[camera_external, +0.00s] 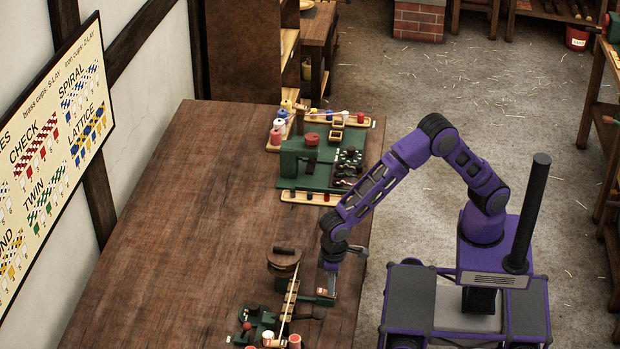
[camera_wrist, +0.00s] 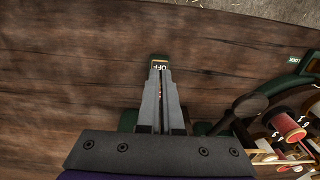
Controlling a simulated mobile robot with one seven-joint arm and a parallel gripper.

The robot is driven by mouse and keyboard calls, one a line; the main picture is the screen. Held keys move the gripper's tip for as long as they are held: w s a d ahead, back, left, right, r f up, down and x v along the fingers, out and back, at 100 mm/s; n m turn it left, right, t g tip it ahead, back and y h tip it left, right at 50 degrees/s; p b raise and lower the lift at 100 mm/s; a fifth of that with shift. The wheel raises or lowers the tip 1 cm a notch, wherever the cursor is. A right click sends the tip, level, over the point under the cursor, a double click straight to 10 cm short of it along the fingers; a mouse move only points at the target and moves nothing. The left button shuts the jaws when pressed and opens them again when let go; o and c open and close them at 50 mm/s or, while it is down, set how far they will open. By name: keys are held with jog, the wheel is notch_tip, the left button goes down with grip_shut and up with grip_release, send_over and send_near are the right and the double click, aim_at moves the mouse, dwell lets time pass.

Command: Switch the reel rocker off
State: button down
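The reel rocker (camera_wrist: 159,62) sits in a small green housing on the table; its end with the letters OFF shows just past my fingertips in the wrist view. The rest of it is hidden behind the fingers. My gripper (camera_wrist: 161,74) points down at it with the two fingers together and nothing seen held between them. In the external view my gripper (camera_external: 328,288) is low over the table's right edge, at the green housing. I cannot tell whether the fingertips touch the rocker, or which way it is tilted.
A brown round-topped piece (camera_external: 284,259) and a slanted wooden strip (camera_external: 289,305) stand just left of my gripper. A green machine with spools (camera_external: 265,322) is at the near end. Another green station (camera_external: 312,165) stands farther back. The table's left part is clear.

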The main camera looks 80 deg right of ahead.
aim_at(321, 295)
jog(key=shift+w+d+f, duration=0.1)
jog(key=shift+d+f, duration=0.1)
jog(key=shift+f, duration=0.2)
jog(key=shift+w+d, duration=0.2)
jog(key=shift+w, duration=0.65)
jog(key=shift+r, duration=0.1)
notch_tip(321, 295, up, 15)
jog(key=p, duration=0.4)
jog(key=shift+s+a+p, duration=0.4)
jog(key=shift+s, duration=0.05)
jog(key=shift+w+g+p, duration=0.65)
jog(key=shift+w+g, duration=0.75)
jog(key=shift+w, duration=0.4)
jog(key=shift+f, duration=0.25)
jog(key=b+x, duration=0.1)
jog(key=x, duration=1.3)
